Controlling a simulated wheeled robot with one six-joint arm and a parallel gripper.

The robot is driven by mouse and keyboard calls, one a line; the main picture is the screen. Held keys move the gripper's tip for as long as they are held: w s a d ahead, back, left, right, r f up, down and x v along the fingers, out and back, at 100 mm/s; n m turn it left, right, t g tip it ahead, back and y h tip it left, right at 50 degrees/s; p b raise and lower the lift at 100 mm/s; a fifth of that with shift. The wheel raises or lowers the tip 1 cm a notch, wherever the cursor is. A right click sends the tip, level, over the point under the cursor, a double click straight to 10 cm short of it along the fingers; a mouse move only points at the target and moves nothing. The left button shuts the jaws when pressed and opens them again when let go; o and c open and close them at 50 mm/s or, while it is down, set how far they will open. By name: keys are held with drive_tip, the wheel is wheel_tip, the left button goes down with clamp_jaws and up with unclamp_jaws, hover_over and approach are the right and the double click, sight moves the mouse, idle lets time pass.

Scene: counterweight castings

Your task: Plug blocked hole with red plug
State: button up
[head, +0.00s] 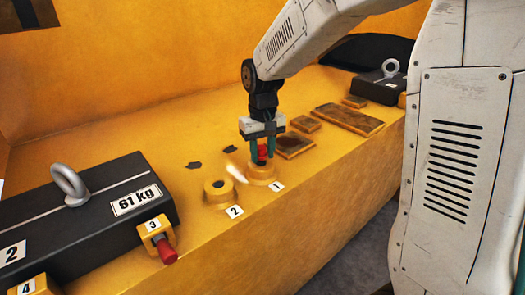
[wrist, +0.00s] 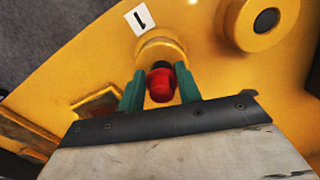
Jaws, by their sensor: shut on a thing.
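My gripper (head: 258,142) is above the round yellow boss labelled 1 (head: 262,176), pointing down. Its green fingers are shut on a red plug (head: 263,153). In the wrist view the red plug (wrist: 160,87) sits between the two fingers, its dark end towards boss 1 (wrist: 161,46). The plug hides the boss's opening, and I cannot tell whether its tip is inside. A second boss, labelled 2 (head: 219,195), stands to the left with a dark centre. Boss 3 (head: 152,231) has another red plug (head: 168,254) sticking out of it.
A dark 61 kg block (head: 95,222) with a ring stands at the left, beside yellow boss 4 (head: 32,286). Flat brown plates (head: 349,120) lie to the right of my gripper. Another dark ringed block (head: 378,87) stands at the far right. The yellow front edge drops to the floor.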

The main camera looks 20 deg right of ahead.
sight(263, 148)
drive_tip(key=shift+f, duration=0.8)
drive_tip(key=o, duration=1)
drive_tip(key=shift+o, duration=0.2)
wheel_tip(263, 148, up, 8)
drive_tip(key=shift+f, duration=0.1)
drive_tip(key=s+d+r, duration=0.1)
drive_tip(key=s, duration=1.3)
drive_tip(key=s+d+r+t, duration=0.1)
drive_tip(key=s+d, duration=0.1)
drive_tip(key=s, duration=1.3)
drive_tip(key=shift+r+m, duration=0.25)
drive_tip(key=shift+m, duration=0.05)
